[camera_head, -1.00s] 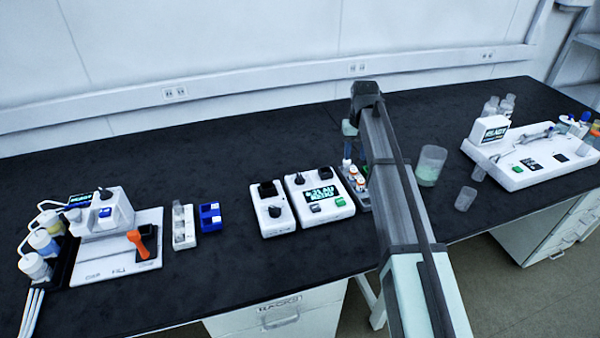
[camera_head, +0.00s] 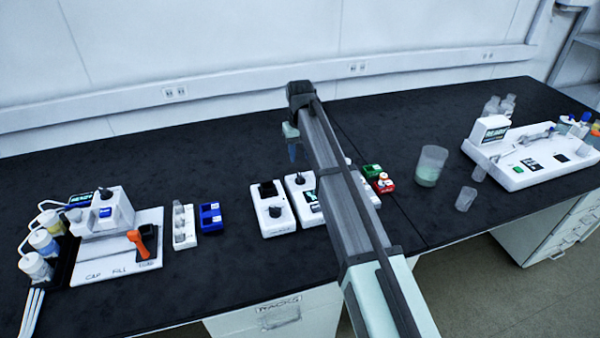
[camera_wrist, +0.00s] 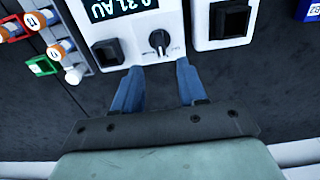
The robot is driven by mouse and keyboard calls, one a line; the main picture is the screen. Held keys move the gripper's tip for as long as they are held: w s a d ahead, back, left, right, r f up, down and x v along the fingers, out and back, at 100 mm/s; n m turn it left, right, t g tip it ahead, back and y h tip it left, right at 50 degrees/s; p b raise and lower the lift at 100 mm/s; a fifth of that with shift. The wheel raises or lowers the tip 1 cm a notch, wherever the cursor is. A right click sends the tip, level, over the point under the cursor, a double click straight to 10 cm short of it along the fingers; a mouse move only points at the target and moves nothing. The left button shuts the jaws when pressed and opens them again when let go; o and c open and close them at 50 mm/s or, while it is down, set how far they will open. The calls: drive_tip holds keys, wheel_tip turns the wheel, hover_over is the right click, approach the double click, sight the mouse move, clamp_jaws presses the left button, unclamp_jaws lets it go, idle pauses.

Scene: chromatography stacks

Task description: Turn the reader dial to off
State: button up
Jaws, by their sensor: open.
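The reader is a white box (camera_head: 296,186) with a dark display, partly hidden behind my arm in the head view. In the wrist view the reader (camera_wrist: 130,20) shows upside down, with a display reading 0.31 AU. Its black dial (camera_wrist: 160,40) has a white pointer line and printed marks around it; the dial also shows in the head view (camera_head: 299,179). My gripper (camera_wrist: 158,66) is open and empty, its two blue fingers spread on either side of the dial's line in the wrist view, apart from the dial. The gripper also shows in the head view (camera_head: 294,152).
A white box (camera_head: 272,210) with a black socket and its own knob stands just left of the reader. A blue block (camera_head: 210,217) stands further left. The bench behind is clear.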

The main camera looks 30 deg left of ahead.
sight(300, 175)
wheel_tip(300, 175, down, 8)
drive_tip(key=shift+f, duration=0.15)
idle(0.3)
drive_tip(key=shift+c, duration=0.3)
clamp_jaws()
